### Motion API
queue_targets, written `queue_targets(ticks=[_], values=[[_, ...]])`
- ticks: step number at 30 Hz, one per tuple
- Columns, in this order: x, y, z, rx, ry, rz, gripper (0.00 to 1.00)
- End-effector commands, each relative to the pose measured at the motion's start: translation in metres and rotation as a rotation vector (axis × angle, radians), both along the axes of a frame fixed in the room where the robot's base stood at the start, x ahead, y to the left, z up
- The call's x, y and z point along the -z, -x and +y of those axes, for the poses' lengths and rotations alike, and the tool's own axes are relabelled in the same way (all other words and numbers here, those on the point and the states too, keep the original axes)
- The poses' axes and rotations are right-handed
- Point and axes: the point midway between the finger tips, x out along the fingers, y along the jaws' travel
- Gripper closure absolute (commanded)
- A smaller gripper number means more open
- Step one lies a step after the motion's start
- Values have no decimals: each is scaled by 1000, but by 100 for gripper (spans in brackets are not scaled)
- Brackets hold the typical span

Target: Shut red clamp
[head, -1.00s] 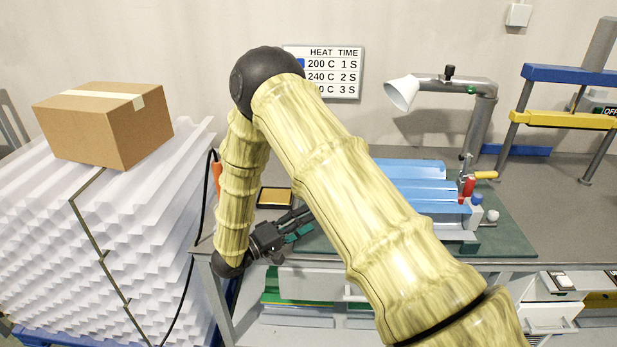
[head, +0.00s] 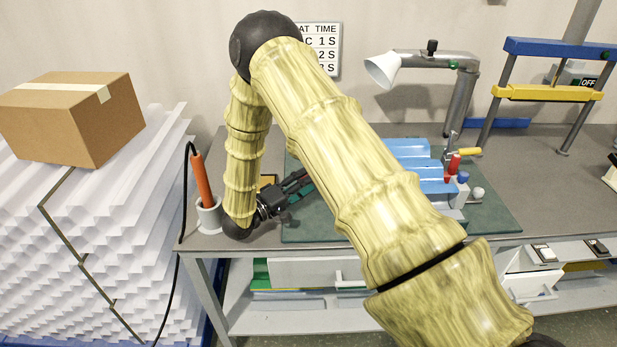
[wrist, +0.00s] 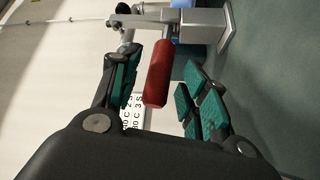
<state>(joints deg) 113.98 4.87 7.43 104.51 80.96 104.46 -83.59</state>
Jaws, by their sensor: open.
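The red clamp handle (wrist: 159,74) shows in the wrist view, fixed to a grey metal clamp body (wrist: 200,30). My gripper (wrist: 168,92) is open, its green-padded fingers on either side of the handle in that picture. The handle looks untouched; how deep it lies between the fingers I cannot tell. In the head view my gripper (head: 305,184) is left of the blue corrugated sheet (head: 410,152), partly hidden by my arm. A red upright handle (head: 453,164) shows at the sheet's right side, beside a yellow handle (head: 468,152); whether it is the handle in the wrist view I cannot tell.
A green mat (head: 490,215) lies under the jig on the grey table (head: 560,190). An orange-handled tool (head: 201,180) stands in a holder at the table's left. A lamp (head: 383,69) and a blue-and-yellow press (head: 548,93) stand behind. A cardboard box (head: 110,120) tops stacked white sheets.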

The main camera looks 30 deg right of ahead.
Motion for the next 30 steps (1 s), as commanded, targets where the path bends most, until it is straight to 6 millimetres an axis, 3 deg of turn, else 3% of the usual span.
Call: queue_targets(ticks=[6, 16, 17, 24, 30], values=[[-2, -2, -16, -1, -1, 0, 56], [-2, -2, -19, -2, 0, 0, 56], [-2, -2, -19, -2, 0, 0, 58], [-2, -2, -19, -1, -1, 0, 100], [-3, -2, -19, -1, -2, -1, 100]])
